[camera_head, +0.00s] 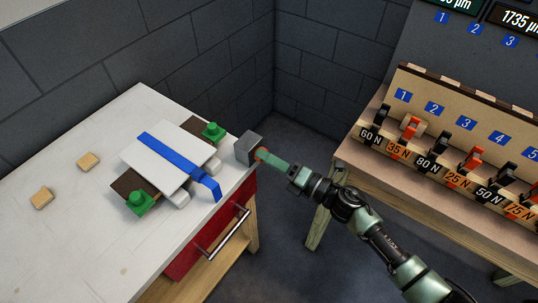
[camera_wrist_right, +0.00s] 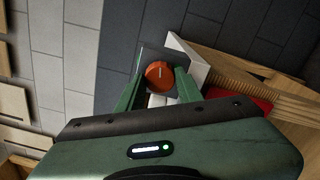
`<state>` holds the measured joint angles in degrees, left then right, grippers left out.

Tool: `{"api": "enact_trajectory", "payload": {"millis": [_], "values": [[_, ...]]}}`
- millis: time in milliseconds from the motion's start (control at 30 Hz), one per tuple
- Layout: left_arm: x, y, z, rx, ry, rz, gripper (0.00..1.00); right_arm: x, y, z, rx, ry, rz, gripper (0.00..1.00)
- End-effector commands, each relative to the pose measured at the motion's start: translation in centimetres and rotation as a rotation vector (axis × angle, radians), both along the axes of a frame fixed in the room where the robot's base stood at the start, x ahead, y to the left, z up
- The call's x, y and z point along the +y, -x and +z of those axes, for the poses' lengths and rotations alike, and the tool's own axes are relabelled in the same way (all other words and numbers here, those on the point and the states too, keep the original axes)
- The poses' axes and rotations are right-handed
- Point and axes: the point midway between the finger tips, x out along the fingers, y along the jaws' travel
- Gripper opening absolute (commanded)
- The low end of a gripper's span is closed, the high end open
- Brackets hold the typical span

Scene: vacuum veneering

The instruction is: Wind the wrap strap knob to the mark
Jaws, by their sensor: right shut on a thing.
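The orange knob (camera_wrist_right: 159,75) is on the face of a grey box (camera_head: 247,147) at the table's right corner. A short pale line shows on the knob's face, pointing roughly up in the wrist view. My right gripper (camera_head: 264,155) is shut on the knob, with one green finger on each side of it in the wrist view (camera_wrist_right: 159,83). In the head view the fingers mostly hide the knob. A blue strap (camera_head: 170,156) lies across a white panel, and its end hangs over the table's front edge. A separate target mark cannot be made out. My left gripper is not in view.
The white panel (camera_head: 185,140) rests on a brown board between two green clamps (camera_head: 211,131) (camera_head: 139,202). Two small wooden blocks (camera_head: 88,160) (camera_head: 42,197) lie at left on the white table (camera_head: 75,240). A rack (camera_head: 425,112) of numbered, force-labelled tools stands right.

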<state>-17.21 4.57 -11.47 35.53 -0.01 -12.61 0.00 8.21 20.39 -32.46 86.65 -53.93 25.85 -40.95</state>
Motion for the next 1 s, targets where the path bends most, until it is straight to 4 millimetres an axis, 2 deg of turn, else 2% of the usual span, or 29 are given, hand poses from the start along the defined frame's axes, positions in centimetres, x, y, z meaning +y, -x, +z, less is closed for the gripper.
{"api": "enact_trajectory", "payload": {"millis": [1000], "values": [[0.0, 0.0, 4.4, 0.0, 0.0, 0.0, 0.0, -0.1, 0.0, 0.1, 0.773, -0.557, -0.004, 0.0]]}}
